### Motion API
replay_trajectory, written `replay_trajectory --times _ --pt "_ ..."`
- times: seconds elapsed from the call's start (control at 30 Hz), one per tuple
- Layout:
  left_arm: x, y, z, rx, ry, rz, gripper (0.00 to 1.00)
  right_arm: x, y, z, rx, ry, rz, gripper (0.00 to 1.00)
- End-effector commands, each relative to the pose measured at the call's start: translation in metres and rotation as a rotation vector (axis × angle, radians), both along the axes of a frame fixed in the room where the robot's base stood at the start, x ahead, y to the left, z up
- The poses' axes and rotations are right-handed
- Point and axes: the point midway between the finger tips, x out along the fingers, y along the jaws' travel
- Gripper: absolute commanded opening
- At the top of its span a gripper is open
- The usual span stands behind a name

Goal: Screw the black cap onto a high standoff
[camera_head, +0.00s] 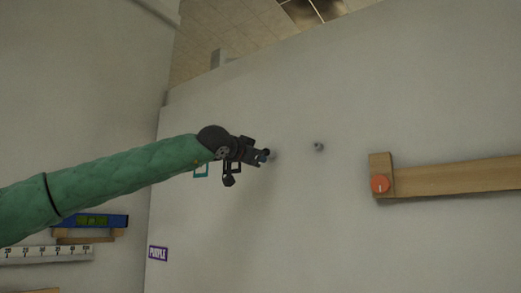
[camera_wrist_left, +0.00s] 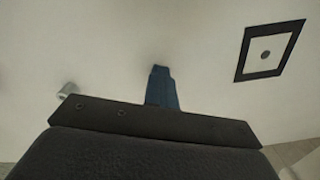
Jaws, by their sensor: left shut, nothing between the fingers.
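My left gripper (camera_head: 263,158) reaches toward the pale wall in the head view. Its fingers (camera_wrist_left: 161,85) are shut with nothing between them in the left wrist view. A small dark round shape (camera_head: 266,152) shows right at its fingertips in the head view; I cannot tell whether it is the black cap or part of the gripper. A short grey standoff (camera_head: 319,146) sticks out of the wall, right of the gripper and apart from it. A grey standoff (camera_wrist_left: 67,90) also shows at the left of the wrist view. My right gripper is out of view.
A wooden bar with a red knob (camera_head: 380,184) is on the wall at right. A black square frame (camera_wrist_left: 270,50) is on the wall in the wrist view. A teal frame (camera_head: 201,171), purple sign (camera_head: 158,253) and white scale (camera_head: 45,253) are at left. The upper wall is clear.

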Motion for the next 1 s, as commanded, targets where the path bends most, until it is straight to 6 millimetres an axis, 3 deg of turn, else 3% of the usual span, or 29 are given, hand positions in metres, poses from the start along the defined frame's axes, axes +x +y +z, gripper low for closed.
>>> replay_trajectory --times 0.37,0.57,0.7,1.0 --pt "0.000 0.000 0.000 0.035 -0.026 -0.001 0.00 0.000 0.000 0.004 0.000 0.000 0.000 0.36" --pt "0.002 0.002 0.007 0.116 -0.083 0.000 0.00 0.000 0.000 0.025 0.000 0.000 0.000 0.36" --pt "0.002 0.004 0.006 0.226 -0.166 0.001 0.00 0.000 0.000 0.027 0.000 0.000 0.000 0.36" --pt "0.002 0.001 0.005 0.281 -0.207 -0.002 0.00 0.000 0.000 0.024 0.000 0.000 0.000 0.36"
